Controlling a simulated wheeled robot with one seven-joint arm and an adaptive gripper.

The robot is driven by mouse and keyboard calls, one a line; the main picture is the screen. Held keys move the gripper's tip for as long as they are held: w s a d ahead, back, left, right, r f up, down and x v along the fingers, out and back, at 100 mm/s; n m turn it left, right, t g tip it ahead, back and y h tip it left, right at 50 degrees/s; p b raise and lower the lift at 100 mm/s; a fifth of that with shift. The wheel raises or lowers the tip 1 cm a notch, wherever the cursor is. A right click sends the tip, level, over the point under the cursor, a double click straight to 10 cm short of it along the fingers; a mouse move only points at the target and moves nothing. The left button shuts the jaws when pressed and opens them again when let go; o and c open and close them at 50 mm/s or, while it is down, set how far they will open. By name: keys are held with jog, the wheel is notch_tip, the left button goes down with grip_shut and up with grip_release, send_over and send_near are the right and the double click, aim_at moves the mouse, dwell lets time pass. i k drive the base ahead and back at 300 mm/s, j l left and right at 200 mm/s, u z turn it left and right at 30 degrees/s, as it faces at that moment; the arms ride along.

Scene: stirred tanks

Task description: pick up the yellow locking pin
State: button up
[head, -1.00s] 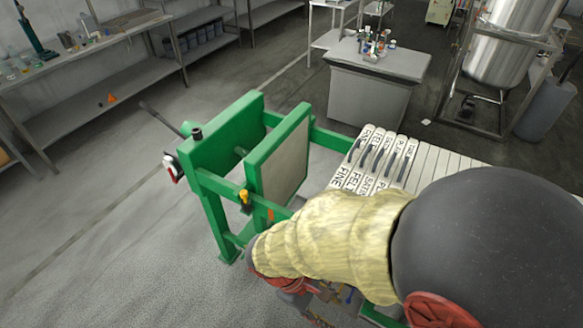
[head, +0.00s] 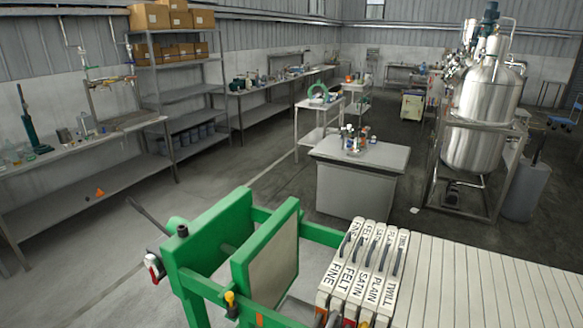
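The yellow locking pin (head: 230,298) stands upright in the side rail of the green press frame (head: 196,285), near the bottom edge of the head view. Only its yellow knob and a dark part just below it show clearly. It is in front of the upright green plate with the pale face (head: 274,270). My gripper is not in view, so its state and its distance from the pin do not show.
White filter plates with labels (head: 362,275) stand in a row right of the press. A grey cabinet with bottles (head: 360,190) stands behind. Shelving (head: 85,190) lines the left wall. A steel tank (head: 482,130) stands at right. Grey floor left of the press is clear.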

aim_at(230, 295)
jog(key=j+z, duration=0.1)
jog(key=z, duration=0.8)
jog(key=j+z, duration=0.35)
jog(key=j, duration=0.2)
jog(key=j+z, duration=0.4)
jog(key=j, duration=0.15)
jog(key=k+j+z, duration=0.1)
jog(key=j+z, duration=0.25)
jog(key=j, duration=0.15)
jog(key=k+j+z, duration=0.2)
jog(key=j+z, duration=0.2)
jog(key=k+j, duration=0.2)
jog(key=j, duration=0.2)
jog(key=k+j, duration=0.15)
jog(key=j, duration=0.3)
jog(key=k+j, duration=0.2)
jog(key=j, duration=0.2)
jog(key=k+j+z, duration=0.1)
jog(key=j, duration=0.35)
jog(key=k+j, duration=0.25)
jog(key=j, duration=0.15)
